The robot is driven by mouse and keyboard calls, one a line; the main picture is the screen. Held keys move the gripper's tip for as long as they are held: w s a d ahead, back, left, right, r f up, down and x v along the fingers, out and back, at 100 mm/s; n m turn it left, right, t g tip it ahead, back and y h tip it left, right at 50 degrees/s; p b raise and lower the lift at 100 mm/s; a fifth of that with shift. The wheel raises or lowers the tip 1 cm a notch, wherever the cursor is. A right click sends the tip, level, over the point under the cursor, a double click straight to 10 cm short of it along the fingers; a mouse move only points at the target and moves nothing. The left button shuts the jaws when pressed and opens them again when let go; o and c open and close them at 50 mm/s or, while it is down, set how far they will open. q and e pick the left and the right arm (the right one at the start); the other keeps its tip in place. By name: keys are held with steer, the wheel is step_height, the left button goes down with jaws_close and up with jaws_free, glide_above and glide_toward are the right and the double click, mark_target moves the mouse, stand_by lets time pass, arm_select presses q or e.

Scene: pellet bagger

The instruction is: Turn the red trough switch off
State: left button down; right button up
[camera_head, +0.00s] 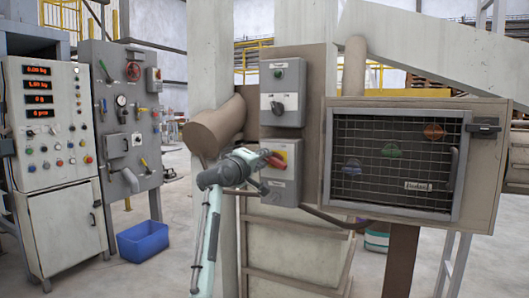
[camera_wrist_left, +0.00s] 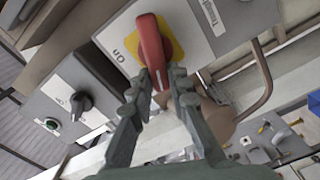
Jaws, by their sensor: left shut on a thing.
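The red trough switch (camera_head: 277,153) is a rotary handle on a yellow plate, on the grey lower box (camera_head: 285,189) at the middle of the head view. In the left wrist view the red handle (camera_wrist_left: 151,42) is at the top centre, with an "On" label to its left and a "Trough" label to its right. My left gripper (camera_head: 262,159) reaches it from the left. In the wrist view its two fingers (camera_wrist_left: 162,80) lie either side of the handle's near end, shut on it. The head view does not show the handle's angle clearly. My right gripper is out of view.
A grey box with a black knob (camera_head: 278,104) and green button sits just above the switch box. A mesh-fronted cabinet (camera_head: 392,163) is to the right. A control panel (camera_head: 50,115), a grey valve board (camera_head: 121,150) and a blue bin (camera_head: 143,240) stand left, with open floor between.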

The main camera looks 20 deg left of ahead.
arm_select(q)
steer(key=shift+f+n, duration=0.25)
steer(key=shift+n, duration=0.85)
steer(key=shift+f+n, duration=0.25)
steer(key=shift+n, duration=0.85)
steer(key=c, duration=1.4)
jaws_free()
steer(key=shift+c, duration=0.2)
steer(key=s, duration=1.2)
steer(key=shift+f, duration=0.1)
